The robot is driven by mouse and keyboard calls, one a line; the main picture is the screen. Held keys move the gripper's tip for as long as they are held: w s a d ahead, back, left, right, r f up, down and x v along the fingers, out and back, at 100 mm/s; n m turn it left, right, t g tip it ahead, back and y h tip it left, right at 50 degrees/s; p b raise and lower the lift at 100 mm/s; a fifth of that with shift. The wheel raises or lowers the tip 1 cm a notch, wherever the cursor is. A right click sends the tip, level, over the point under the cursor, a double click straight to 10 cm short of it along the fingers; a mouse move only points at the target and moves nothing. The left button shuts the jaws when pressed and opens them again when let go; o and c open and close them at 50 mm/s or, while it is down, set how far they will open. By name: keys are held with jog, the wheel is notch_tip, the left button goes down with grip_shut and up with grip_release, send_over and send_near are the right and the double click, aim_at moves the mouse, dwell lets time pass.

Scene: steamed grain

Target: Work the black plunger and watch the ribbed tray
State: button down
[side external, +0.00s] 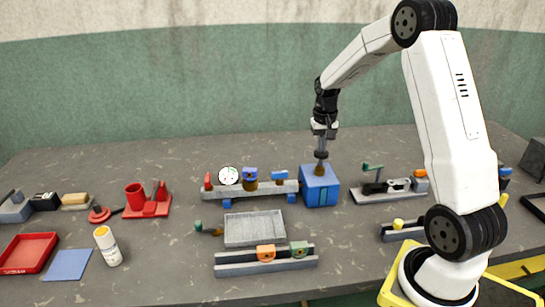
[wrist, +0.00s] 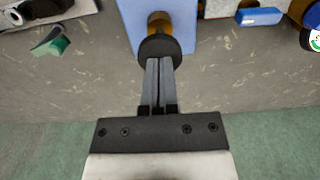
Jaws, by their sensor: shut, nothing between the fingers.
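The black plunger (side external: 321,155) is a round knob on a brass stem, upright on top of a blue box (side external: 319,188). In the wrist view, the black knob (wrist: 160,46) sits on its brass stem above the blue box (wrist: 186,24). My gripper (side external: 321,147) is above the knob, pointing down. Its fingers (wrist: 158,62) are shut with nothing between them, and the tips overlap the near edge of the knob; I cannot tell whether they touch it. A grey tray (side external: 255,244) with a speckled, lined floor lies left of the box and looks empty.
A grey rail with a dial gauge (side external: 228,175) adjoins the box on the left. A grey rail (side external: 266,265) with orange and green blocks lies in front of the tray. A clamp fixture (side external: 388,190) stands right. A white bottle (side external: 107,246) and red tray (side external: 27,253) are far left.

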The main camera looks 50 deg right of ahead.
jog(key=shift+f, duration=1.15)
jog(key=shift+r, duration=3.8)
notch_tip(320, 180, up, 4)
jog(key=shift+r, duration=0.2)
jog(key=shift+f, duration=0.2)
jog(key=shift+f, duration=3.1)
jog(key=shift+f, duration=0.2)
